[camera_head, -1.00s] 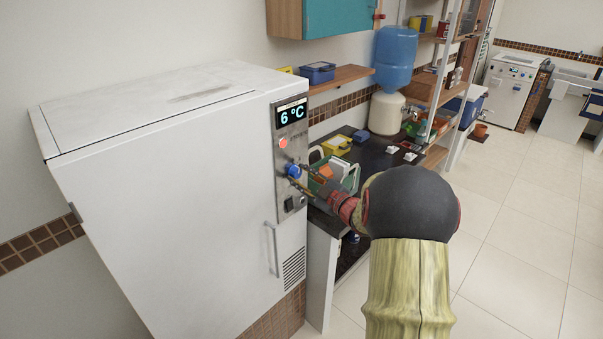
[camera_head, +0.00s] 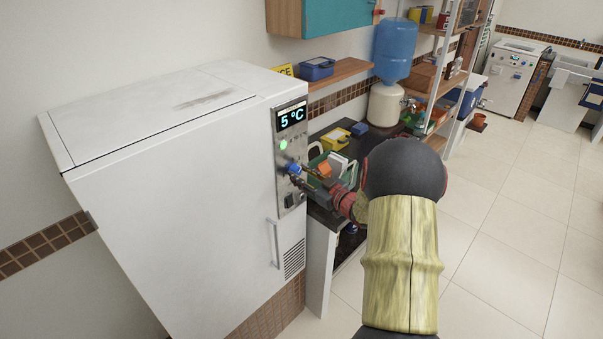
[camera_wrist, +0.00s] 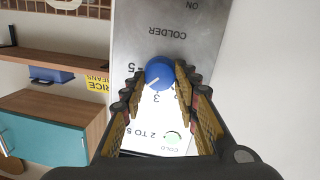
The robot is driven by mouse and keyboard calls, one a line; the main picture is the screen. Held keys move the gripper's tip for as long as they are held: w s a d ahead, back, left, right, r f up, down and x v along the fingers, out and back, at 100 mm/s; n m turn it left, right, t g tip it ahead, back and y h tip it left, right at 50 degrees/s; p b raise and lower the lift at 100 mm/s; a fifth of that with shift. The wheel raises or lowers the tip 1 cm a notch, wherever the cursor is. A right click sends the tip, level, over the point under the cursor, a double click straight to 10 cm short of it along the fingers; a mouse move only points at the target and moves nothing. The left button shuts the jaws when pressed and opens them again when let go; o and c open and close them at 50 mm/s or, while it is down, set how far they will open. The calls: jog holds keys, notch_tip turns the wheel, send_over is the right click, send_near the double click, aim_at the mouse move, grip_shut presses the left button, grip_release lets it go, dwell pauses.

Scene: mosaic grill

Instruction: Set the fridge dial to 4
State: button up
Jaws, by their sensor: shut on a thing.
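The white fridge (camera_head: 170,190) stands at the left in the head view. Its metal control panel (camera_head: 290,205) has a display (camera_head: 291,119) reading 5 °C and a green light (camera_head: 283,145) below it. The blue dial (camera_head: 294,169) is on the panel under the light. In the wrist view the dial (camera_wrist: 159,71) has a pale pointer line, with the numbers 5 and 3 and the word COLDER beside it. My gripper (camera_wrist: 158,85) is shut on the dial, one finger on each side; it also shows in the head view (camera_head: 299,176).
A dark counter (camera_head: 325,215) with a green basket (camera_head: 345,170) stands right of the fridge, close to my arm. A wooden shelf (camera_head: 341,75) and a teal cabinet (camera_head: 335,15) are above. The tiled floor (camera_head: 500,240) at the right is clear.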

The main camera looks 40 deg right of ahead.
dwell(0.3)
jog(key=o, duration=1.1)
jog(key=shift+o, duration=0.3)
jog(key=s+r, duration=0.1)
jog(key=s, duration=1.1)
jog(key=shift+a, duration=0.1)
